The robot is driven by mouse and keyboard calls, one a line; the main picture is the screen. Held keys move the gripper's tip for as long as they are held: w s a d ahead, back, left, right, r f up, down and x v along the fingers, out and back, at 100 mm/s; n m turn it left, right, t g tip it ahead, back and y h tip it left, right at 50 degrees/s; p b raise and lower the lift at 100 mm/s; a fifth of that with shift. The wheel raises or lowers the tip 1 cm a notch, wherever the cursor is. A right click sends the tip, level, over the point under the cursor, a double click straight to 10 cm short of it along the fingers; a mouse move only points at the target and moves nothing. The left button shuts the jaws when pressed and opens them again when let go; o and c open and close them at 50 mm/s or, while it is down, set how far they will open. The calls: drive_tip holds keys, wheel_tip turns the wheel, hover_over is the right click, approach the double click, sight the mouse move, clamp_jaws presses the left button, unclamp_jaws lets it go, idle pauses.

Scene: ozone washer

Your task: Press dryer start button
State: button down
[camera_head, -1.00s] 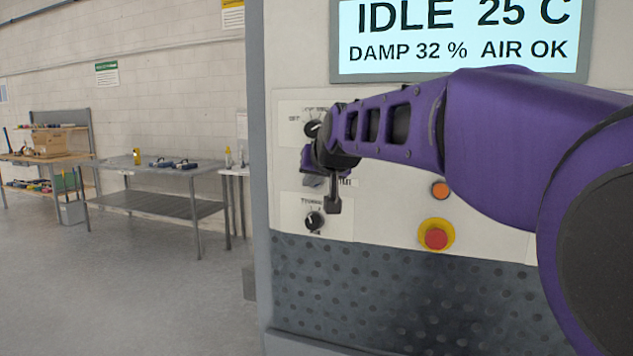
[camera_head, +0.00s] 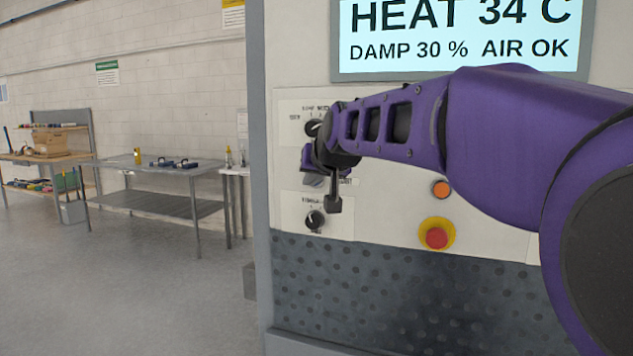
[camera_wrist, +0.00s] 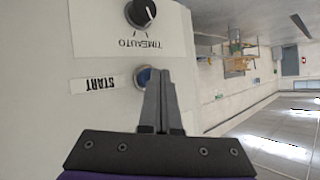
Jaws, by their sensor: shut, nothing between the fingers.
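The dryer's panel (camera_head: 395,215) fills the right of the head view, and its display (camera_head: 460,45) reads HEAT 34 C, DAMP 30 %, AIR OK. In the head view my gripper (camera_head: 334,205) is in front of the left panel, and the arm hides the button.
A black knob (camera_head: 315,220) sits low on the panel; it also shows in the wrist view (camera_wrist: 141,12). Another knob (camera_head: 314,128) is above. An orange button (camera_head: 441,189) and a red stop button (camera_head: 436,238) are right. Tables (camera_head: 160,180) stand far left; floor between is clear.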

drive_tip(key=shift+s+a, duration=0.2)
drive_tip(key=shift+s, duration=0.35)
drive_tip(key=shift+s+a+r+b, duration=0.1)
drive_tip(key=shift+s+a+b, duration=0.2)
drive_tip(key=shift+s, duration=0.5)
drive_tip(key=shift+s+a+b, duration=0.25)
drive_tip(key=shift+s+b, duration=0.05)
drive_tip(key=shift+s, duration=0.55)
drive_tip(key=shift+s+a+r+b, duration=0.1)
drive_tip(key=shift+s+a+b, duration=0.2)
drive_tip(key=shift+s, duration=0.5)
